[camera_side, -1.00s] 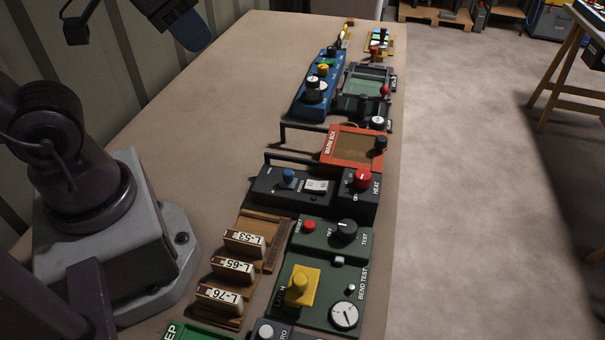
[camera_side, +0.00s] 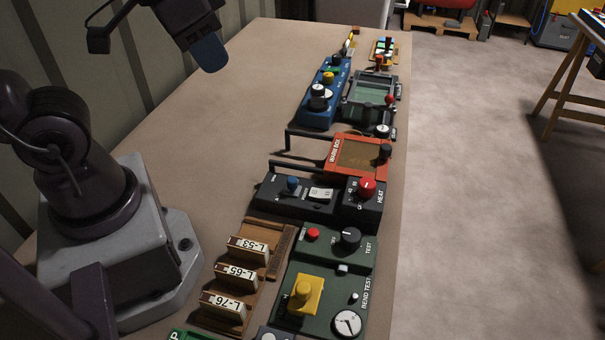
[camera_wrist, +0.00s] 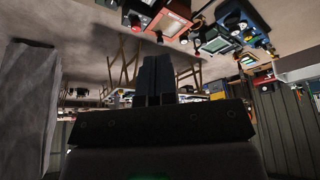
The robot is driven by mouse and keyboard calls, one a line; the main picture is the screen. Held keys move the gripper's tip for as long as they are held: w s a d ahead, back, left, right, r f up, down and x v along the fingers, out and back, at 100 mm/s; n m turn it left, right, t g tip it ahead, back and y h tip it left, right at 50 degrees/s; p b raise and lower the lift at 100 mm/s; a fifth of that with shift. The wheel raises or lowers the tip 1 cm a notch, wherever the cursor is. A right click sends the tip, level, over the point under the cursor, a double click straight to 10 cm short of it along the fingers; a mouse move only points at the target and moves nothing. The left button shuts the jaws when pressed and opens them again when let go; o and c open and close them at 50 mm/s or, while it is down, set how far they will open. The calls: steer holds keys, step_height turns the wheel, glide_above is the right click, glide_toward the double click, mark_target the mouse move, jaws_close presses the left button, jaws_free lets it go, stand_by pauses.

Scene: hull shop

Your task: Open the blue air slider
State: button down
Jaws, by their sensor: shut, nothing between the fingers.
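The box also carries a white switch (camera_side: 320,194) and a red heat knob (camera_side: 367,187). Lettering beside the blue knob is too small to read. My gripper (camera_side: 209,54) is shut and empty, high at the upper left, well apart from the box. Its closed fingers (camera_wrist: 159,80) point up the middle of the wrist view. The black box (camera_wrist: 142,12) is partly cut off at the top there; I cannot make out the blue slider.
An orange warm box (camera_side: 360,155) and two dark raised bars (camera_side: 300,131) stand just behind the black box. A green bend-test panel (camera_side: 325,300) and a wooden rack with labelled blocks (camera_side: 240,270) are in front. The bench (camera_side: 190,130) is clear left of the devices.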

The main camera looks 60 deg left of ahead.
steer(key=w+d+f+m+g, duration=0.1)
steer(key=w+f+g, duration=0.4)
steer(key=w+f, duration=0.3)
steer(key=m+g+y, duration=0.1)
steer(key=m+g, duration=0.1)
steer(key=g, duration=0.1)
glide_above(299, 188)
steer(key=w+d, duration=0.2)
steer(key=w, duration=0.1)
step_height(299, 188, down, 9)
steer(key=shift+w+a, duration=0.1)
steer(key=shift+w, duration=0.9)
steer(key=shift+f, duration=0.1)
steer(key=x, duration=1)
steer(key=shift+s+a, duration=0.1)
steer(key=shift+s, duration=0.1)
